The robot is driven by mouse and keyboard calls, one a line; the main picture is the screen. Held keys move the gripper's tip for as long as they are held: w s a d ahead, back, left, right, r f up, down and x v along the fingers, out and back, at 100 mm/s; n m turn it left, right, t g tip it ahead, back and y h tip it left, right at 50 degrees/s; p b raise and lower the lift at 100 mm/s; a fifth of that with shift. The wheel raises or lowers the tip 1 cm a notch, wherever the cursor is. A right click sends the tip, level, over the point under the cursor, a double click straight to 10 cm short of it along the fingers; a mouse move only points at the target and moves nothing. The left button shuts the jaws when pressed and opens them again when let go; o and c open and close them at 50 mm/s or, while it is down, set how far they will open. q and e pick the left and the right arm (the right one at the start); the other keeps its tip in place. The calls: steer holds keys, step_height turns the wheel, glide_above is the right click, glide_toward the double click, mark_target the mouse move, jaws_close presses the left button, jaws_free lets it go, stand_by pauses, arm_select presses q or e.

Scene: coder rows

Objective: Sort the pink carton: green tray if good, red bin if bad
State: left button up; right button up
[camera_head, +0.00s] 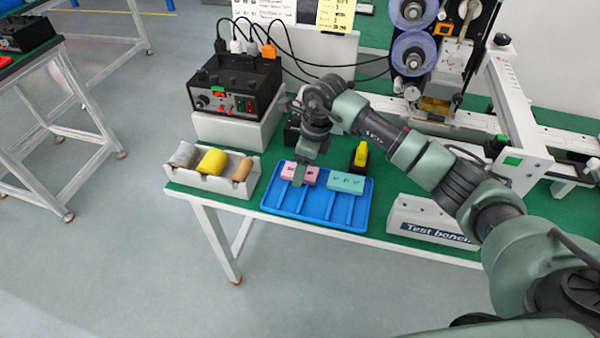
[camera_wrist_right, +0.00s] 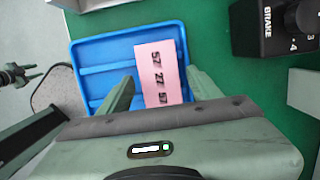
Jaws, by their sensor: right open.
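The pink carton (camera_head: 308,174) lies in the left part of a blue divided tray (camera_head: 325,217) on the green bench. In the right wrist view the pink carton (camera_wrist_right: 160,68) shows dark printed marks on its top. My right gripper (camera_head: 300,178) is over the pink carton and partly hides it in the head view. In the wrist view its two fingers are apart, one on each side of the carton's near end; I cannot tell whether they touch it. A teal carton (camera_head: 346,182) lies to the right in the same tray. My left gripper is not in view.
A white holder (camera_head: 212,184) with grey, yellow and tan rolls stands left of the tray. A black device (camera_head: 236,84) with cables stands behind it. A yellow-and-black object (camera_head: 360,156) is behind the teal carton. A "Test bench" block (camera_head: 432,219) is at right.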

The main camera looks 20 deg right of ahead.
steer(key=c, duration=0.8)
steer(key=shift+c, duration=0.2)
steer(key=shift+r, duration=0.15)
steer(key=shift+r+p, duration=1.5)
steer(key=shift+r, duration=0.9)
